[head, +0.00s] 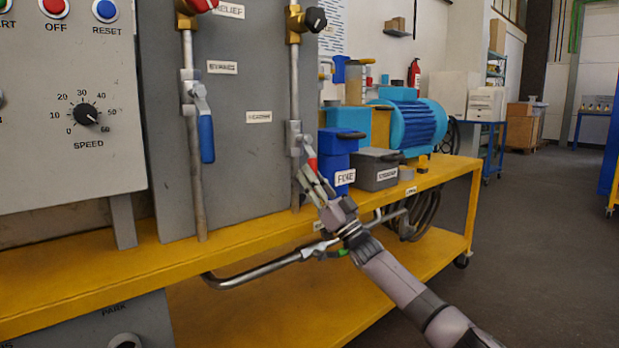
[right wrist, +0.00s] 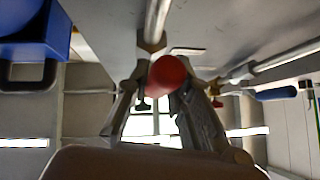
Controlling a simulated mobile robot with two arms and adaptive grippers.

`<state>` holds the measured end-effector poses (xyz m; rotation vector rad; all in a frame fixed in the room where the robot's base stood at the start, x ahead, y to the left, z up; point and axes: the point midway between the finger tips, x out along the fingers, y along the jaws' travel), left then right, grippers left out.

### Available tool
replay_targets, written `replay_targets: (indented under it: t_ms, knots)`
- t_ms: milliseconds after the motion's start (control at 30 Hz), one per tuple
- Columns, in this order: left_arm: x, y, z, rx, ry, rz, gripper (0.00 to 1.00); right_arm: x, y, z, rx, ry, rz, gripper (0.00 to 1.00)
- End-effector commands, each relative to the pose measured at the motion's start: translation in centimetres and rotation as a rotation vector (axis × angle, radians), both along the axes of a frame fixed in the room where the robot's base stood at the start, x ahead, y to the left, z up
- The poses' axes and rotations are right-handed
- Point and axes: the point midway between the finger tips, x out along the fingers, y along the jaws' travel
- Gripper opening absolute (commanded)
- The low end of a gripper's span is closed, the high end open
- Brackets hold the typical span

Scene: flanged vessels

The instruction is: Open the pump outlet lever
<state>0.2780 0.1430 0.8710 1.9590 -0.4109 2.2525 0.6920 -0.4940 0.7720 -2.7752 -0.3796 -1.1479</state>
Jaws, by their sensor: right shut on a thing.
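A red-handled lever (head: 311,160) sits on the valve of the right vertical pipe (head: 294,85) on the grey panel. It points down and slightly to the right, close to the pipe. My right gripper (head: 314,182) is shut on this red handle, hiding its lower part. In the right wrist view the handle's round red end (right wrist: 167,74) shows between the two fingers (right wrist: 167,105). I cannot read which label names the pump outlet. My left gripper is not in view.
A blue-handled lever (head: 206,138) hangs down on the left pipe. A blue bin (head: 338,150), a grey box (head: 376,169) and a blue pump motor (head: 411,122) stand right of the gripper on the yellow bench (head: 448,170).

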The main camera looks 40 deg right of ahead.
Motion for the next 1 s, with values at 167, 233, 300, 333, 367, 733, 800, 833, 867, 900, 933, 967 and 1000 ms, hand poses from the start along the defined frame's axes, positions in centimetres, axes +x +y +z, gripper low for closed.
replay_targets:
  t_ms: [167, 233, 300, 333, 367, 733, 800, 833, 867, 900, 933, 967, 1000]
  knots:
    - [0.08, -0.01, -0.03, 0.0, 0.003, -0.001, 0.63, 0.08, -0.36, -0.19, -0.023, 0.004, -0.004, 0.0]
    - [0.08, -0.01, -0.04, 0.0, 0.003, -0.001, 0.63, 0.07, -0.39, -0.19, -0.025, 0.003, -0.005, 0.0]
    - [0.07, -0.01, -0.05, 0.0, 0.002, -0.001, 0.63, 0.07, -0.4, -0.17, -0.026, 0.002, -0.004, 0.0]
    - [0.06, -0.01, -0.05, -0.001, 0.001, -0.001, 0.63, 0.06, -0.41, -0.17, -0.026, 0.002, -0.004, 0.0]
    - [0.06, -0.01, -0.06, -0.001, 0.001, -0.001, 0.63, 0.06, -0.41, -0.17, -0.026, 0.002, -0.004, 0.0]
    - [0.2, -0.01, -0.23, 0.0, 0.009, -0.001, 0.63, 0.04, -0.38, -0.05, -0.025, 0.0, -0.004, 0.33]
    - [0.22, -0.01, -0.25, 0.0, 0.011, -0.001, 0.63, 0.03, -0.36, -0.02, -0.025, -0.001, -0.004, 0.38]
    - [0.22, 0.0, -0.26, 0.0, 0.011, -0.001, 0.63, 0.02, -0.34, 0.0, -0.025, -0.001, -0.003, 0.4]
    - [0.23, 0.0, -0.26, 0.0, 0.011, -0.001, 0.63, 0.02, -0.33, 0.01, -0.025, -0.002, -0.003, 0.41]
    - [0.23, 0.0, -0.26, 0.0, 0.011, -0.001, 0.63, 0.02, -0.32, 0.02, -0.025, -0.002, -0.003, 0.41]
    - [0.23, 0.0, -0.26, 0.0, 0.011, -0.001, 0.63, 0.02, -0.31, 0.03, -0.025, -0.002, -0.003, 0.41]
    - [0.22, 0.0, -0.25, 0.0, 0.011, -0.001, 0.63, 0.01, -0.3, 0.04, -0.026, -0.002, -0.003, 0.41]
    - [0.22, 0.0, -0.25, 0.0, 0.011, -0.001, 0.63, 0.02, -0.29, 0.05, -0.025, -0.003, -0.002, 0.41]
